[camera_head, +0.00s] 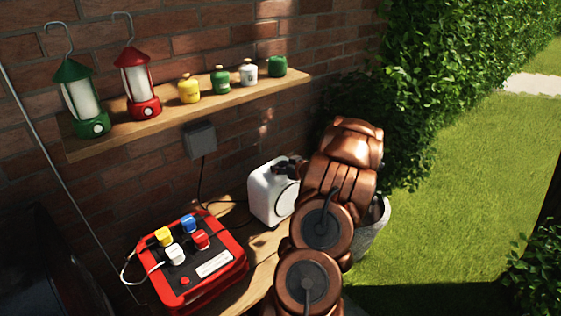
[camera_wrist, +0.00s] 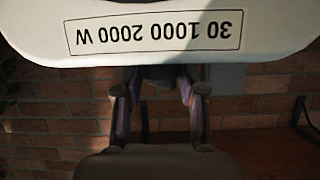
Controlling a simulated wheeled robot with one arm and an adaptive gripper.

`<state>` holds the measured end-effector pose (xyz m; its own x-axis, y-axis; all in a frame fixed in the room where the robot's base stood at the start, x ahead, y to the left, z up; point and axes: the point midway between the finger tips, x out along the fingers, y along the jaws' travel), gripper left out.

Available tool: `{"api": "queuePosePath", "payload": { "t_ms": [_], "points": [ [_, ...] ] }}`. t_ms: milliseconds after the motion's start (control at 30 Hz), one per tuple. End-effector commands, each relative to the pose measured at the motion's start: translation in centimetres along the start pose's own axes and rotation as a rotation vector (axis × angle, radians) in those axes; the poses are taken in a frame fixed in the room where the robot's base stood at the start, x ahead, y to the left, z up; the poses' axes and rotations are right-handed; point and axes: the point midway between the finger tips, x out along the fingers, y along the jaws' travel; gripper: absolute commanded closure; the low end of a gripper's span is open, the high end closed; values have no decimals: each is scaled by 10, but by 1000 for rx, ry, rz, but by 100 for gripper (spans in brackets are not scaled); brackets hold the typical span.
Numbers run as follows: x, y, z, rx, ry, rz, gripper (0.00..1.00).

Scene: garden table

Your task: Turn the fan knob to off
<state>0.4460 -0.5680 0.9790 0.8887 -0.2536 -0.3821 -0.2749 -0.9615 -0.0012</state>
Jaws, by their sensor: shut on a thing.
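The fan (camera_head: 268,193) is a white box-shaped unit with a round front, standing on the wooden bench beside the brick wall. Its white top edge with an upside-down label "30 1000 2000 W" fills the top of the wrist view (camera_wrist: 150,50). My gripper (camera_head: 288,166) is at the top of the fan. In the wrist view its two fingers (camera_wrist: 158,90) sit either side of a dark, shadowed part just below the label, and are shut on the knob. The knob is mostly hidden by fingers and shadow, so its pointer setting cannot be read.
A shelf (camera_head: 150,130) above holds two lanterns (camera_head: 137,80) and several small canisters (camera_head: 221,80). A grey wall box (camera_head: 200,139) hangs below. Hedge and lawn (camera_head: 450,220) lie right.

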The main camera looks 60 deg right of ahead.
Motion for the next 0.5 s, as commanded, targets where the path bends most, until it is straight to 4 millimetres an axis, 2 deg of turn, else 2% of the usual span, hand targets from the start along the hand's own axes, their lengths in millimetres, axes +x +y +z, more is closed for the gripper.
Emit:
{"api": "queuePosePath", "payload": {
  "t_ms": [500],
  "points": [
    [0,4,2,-103,-3,-245,95]
  ]
}}
